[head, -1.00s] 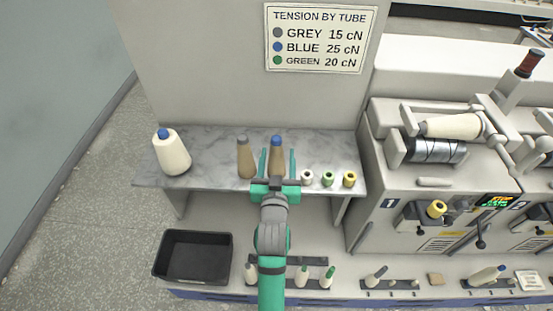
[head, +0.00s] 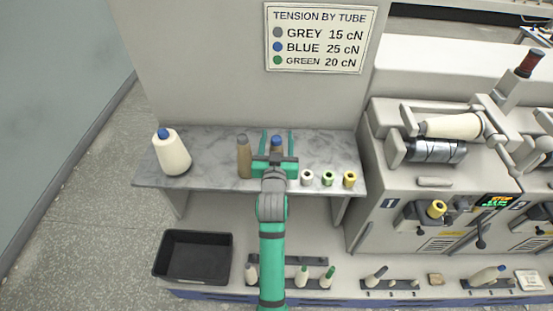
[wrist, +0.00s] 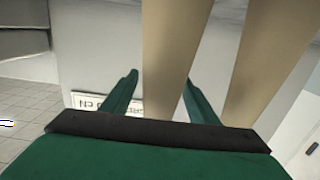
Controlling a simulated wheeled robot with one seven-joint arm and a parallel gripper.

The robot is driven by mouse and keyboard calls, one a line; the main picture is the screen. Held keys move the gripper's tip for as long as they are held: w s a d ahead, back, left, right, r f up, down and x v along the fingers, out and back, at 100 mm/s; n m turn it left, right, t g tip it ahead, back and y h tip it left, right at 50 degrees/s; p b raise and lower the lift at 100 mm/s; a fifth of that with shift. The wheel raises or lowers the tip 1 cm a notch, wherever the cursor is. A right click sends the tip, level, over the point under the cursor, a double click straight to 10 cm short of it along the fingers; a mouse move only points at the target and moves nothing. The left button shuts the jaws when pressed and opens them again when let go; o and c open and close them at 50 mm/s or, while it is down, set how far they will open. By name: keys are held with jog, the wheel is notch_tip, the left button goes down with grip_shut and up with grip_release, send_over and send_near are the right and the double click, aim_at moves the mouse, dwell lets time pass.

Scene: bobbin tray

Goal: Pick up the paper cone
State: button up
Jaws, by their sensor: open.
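Two brown paper cones stand upright on the grey marbled shelf (head: 215,150). One is the grey-tipped cone (head: 244,158); the other is the blue-tipped cone (head: 276,146), partly hidden behind my gripper (head: 277,143). My gripper is open, with one green finger on each side of the blue-tipped cone. The second brown cone (wrist: 265,65) shows to the right of the fingers there. Whether either finger touches a cone I cannot tell.
A white yarn cone with a blue tip (head: 172,155) stands at the shelf's left. A black bin (head: 193,257) is below left. The winding machine (head: 385,190) bounds the right.

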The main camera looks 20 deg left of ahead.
grip_shut()
jog(key=shift+r, duration=0.1)
